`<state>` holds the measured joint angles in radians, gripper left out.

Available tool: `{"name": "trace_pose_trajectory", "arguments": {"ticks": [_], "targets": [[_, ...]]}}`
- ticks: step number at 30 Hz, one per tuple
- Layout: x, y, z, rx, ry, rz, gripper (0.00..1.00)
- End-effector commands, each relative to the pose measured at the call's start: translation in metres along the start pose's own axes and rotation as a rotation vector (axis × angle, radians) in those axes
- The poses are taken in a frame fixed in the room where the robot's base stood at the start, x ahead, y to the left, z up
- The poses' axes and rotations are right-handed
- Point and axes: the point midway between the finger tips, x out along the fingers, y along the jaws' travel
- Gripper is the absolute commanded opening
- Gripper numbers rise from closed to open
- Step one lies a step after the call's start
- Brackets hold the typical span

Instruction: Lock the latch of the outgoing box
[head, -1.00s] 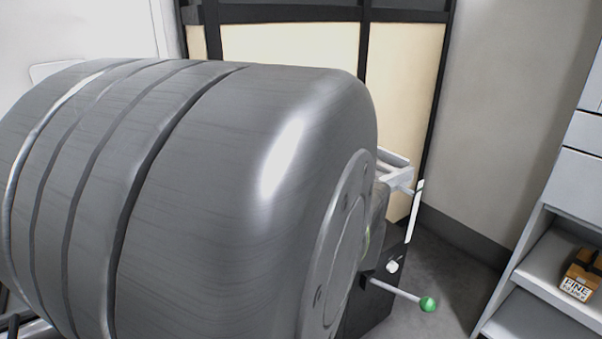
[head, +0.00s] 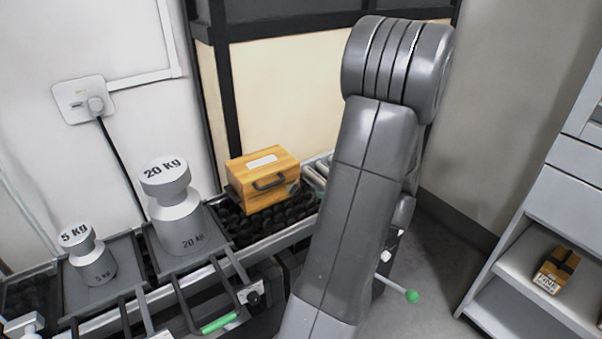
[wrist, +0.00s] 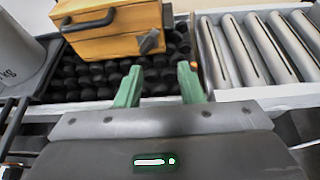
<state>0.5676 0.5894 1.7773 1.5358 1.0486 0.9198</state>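The wooden box (head: 262,178) sits shut on the black roller bed behind the front rail, with a dark handle and a white label on its lid. The wrist view shows the box (wrist: 105,36) at top left. A dark grey piece that looks like its latch (wrist: 150,42) is on its right part; its locked state is unclear. My gripper (wrist: 159,70) has two green fingers, spread apart with nothing between them. They point towards the rollers, just below and right of the latch, apart from it. In the head view my arm hides the gripper.
A 20 kg weight (head: 178,210) and a 5 kg weight (head: 92,258) stand on grey trays to the left. Silver rollers (wrist: 255,50) lie right of the box. A green-knobbed lever (head: 411,296) sticks out at right. A shelf holds a small carton (head: 556,270).

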Motion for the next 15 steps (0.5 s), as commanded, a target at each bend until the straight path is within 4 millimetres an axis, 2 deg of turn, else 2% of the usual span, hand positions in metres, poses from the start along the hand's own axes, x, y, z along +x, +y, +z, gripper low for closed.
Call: {"name": "trace_pose_trajectory", "arguments": {"ticks": [1,2,15], "targets": [[-0.004,-0.004,0.008,0.057,0.002,0.02,0.35],[-0.004,-0.005,0.008,0.09,0.001,0.033,0.35],[-0.013,-0.015,-0.011,0.55,-0.004,0.203,0.35]]}}
